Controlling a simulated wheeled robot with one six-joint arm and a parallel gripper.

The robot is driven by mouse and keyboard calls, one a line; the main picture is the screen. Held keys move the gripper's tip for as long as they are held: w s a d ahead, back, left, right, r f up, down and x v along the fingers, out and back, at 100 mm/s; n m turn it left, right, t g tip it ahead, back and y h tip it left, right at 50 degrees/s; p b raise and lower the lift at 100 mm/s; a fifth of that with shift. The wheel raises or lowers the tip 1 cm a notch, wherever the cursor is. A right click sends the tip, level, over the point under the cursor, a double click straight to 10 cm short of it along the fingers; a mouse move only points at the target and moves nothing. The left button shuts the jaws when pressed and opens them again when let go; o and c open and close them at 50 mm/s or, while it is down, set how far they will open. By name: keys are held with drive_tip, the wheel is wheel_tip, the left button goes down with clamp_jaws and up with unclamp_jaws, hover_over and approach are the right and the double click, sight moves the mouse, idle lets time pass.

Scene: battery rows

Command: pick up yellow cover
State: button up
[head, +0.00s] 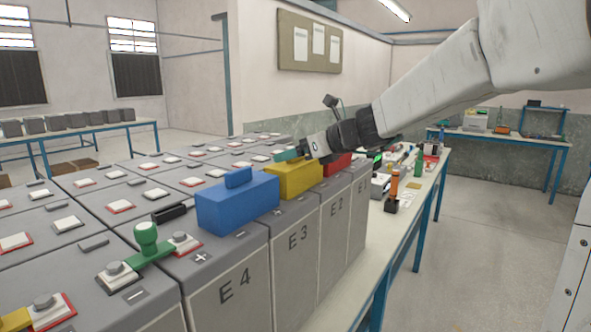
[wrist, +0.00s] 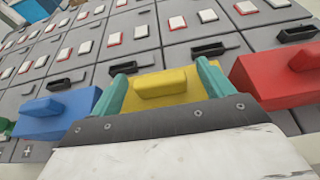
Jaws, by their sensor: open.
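The yellow cover (head: 296,181) sits on the battery marked E3 or E2 in the front row, between a blue cover (head: 237,205) and a red cover (head: 336,163). It is a block with a raised grip on top, which shows in the wrist view (wrist: 160,88). My gripper (wrist: 164,84) is open, with one teal finger on each side of the yellow cover's grip. In the head view my gripper (head: 300,153) is over the cover and hides part of its top. I cannot tell whether the fingers touch it.
The blue cover (wrist: 58,114) and the red cover (wrist: 280,76) stand close on either side. A bench (head: 412,190) with small items runs along the right. Open floor lies beyond it.

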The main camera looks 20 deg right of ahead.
drive_tip(key=shift+w+a+f, duration=0.1)
drive_tip(key=shift+w+a, duration=0.05)
drive_tip(key=shift+w, duration=0.05)
drive_tip(key=c, duration=1.1)
